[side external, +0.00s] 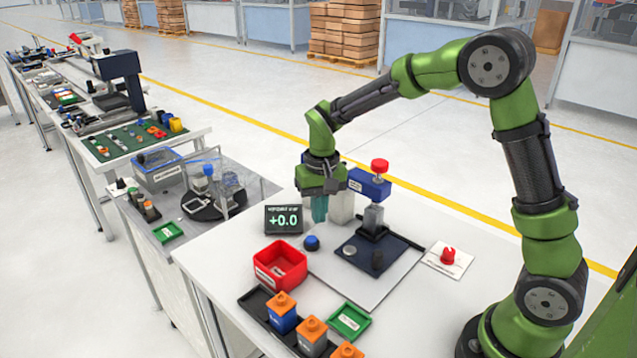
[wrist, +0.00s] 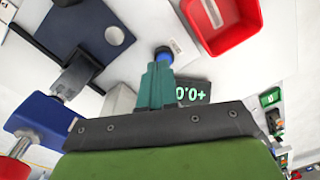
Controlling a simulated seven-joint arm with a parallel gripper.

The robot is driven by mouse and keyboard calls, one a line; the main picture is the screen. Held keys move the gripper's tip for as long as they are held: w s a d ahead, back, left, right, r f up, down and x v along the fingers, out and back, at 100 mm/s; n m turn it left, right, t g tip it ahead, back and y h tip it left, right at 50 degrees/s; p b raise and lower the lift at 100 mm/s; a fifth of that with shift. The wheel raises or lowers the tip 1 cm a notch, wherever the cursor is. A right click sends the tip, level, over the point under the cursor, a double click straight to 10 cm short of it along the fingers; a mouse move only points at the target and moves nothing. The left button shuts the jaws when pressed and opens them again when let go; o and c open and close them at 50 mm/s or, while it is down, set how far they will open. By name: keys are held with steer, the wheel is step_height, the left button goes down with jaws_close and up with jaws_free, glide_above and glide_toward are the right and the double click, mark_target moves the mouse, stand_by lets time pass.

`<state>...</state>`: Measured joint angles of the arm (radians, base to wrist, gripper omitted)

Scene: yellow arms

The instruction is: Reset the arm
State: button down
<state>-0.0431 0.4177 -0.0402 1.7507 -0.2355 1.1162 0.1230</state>
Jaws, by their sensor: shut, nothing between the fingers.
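My gripper (side external: 319,217) is at the end of a green arm, above the far part of the white table, with its teal fingers pointing down. The fingers are shut and empty; they also show in the wrist view (wrist: 156,82).
A red bin (side external: 264,277) stands at front left. A dark tray (side external: 254,301) holds several orange-topped blocks, beside a green tray (side external: 338,328). A dark blue plate (side external: 392,247) lies under the press. A red button (side external: 448,256) is at right. The air above the table's front looks clear.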

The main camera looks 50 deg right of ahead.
steer(key=s+a+r+t, duration=0.1)
steer(key=s+r+t, duration=0.2)
steer(key=s+r, duration=0.4)
steer(key=s+a+r+n+t+y, duration=0.1)
steer(key=s+r+t, duration=0.2)
steer(key=s, duration=0.9)
step_height(320, 180, up, 4)
steer(key=shift+f+t, duration=0.1)
steer(key=shift+t, duration=0.3)
steer(key=c, duration=1.8)
jaws_free()
steer(key=shift+c, duration=0.2)
